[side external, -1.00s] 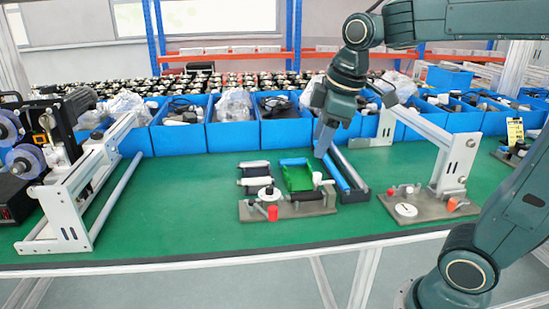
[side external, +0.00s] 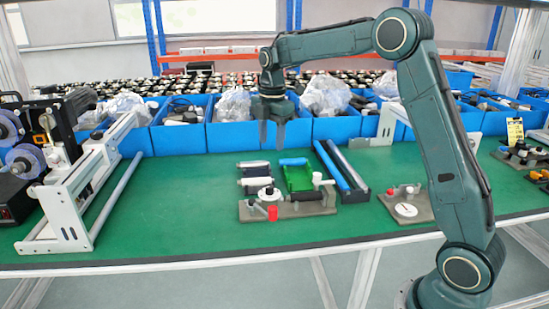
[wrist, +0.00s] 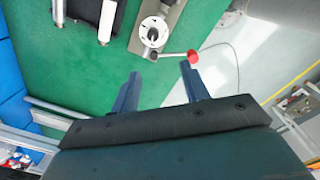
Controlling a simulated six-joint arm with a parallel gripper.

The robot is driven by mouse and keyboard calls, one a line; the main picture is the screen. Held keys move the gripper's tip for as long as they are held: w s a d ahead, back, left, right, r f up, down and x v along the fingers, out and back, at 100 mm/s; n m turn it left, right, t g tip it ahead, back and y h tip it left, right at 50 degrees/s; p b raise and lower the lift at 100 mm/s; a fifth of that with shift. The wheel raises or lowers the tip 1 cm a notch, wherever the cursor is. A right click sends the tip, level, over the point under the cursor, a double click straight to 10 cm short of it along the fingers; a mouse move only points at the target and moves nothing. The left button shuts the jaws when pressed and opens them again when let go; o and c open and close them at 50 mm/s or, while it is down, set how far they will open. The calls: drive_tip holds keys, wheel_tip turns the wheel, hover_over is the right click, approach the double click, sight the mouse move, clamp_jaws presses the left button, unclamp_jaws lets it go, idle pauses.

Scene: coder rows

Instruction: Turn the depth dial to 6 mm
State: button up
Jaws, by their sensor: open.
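A white round dial with a dark centre knob (side external: 267,194) sits on the grey fixture (side external: 315,209) in the middle of the green table. In the wrist view the dial (wrist: 153,32) is near the top, beyond my fingertips, with a dark pointer end at its rim. Its marks are too small to read. A second white disc (side external: 406,210) lies on the right-hand fixture; I cannot tell from labels which is the depth dial. My gripper (side external: 272,138) is open and empty, raised above the table behind the middle fixture. Its two separated fingers also show in the wrist view (wrist: 160,72).
A red knob (side external: 272,212) stands close beside the dial. A green tray (side external: 298,178), rollers (side external: 255,182) and a blue bar (side external: 332,168) lie near. Blue bins (side external: 180,137) line the back. A white frame (side external: 62,200) stands left; green table between is clear.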

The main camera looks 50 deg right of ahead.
sight(269, 186)
drive_tip(key=shift+w+d+f+n, duration=0.35)
drive_tip(key=shift+w+d+f, duration=0.1)
drive_tip(key=shift+f, duration=0.15)
drive_tip(key=shift+w+d+f+n, duration=0.35)
drive_tip(key=shift+w+f, duration=0.1)
drive_tip(key=shift+f, duration=0.1)
drive_tip(key=shift+a+f, duration=0.1)
drive_tip(key=shift+f, duration=0.05)
wheel_tip(269, 186, down, 14)
drive_tip(key=shift+r, duration=0.25)
drive_tip(key=c, duration=1)
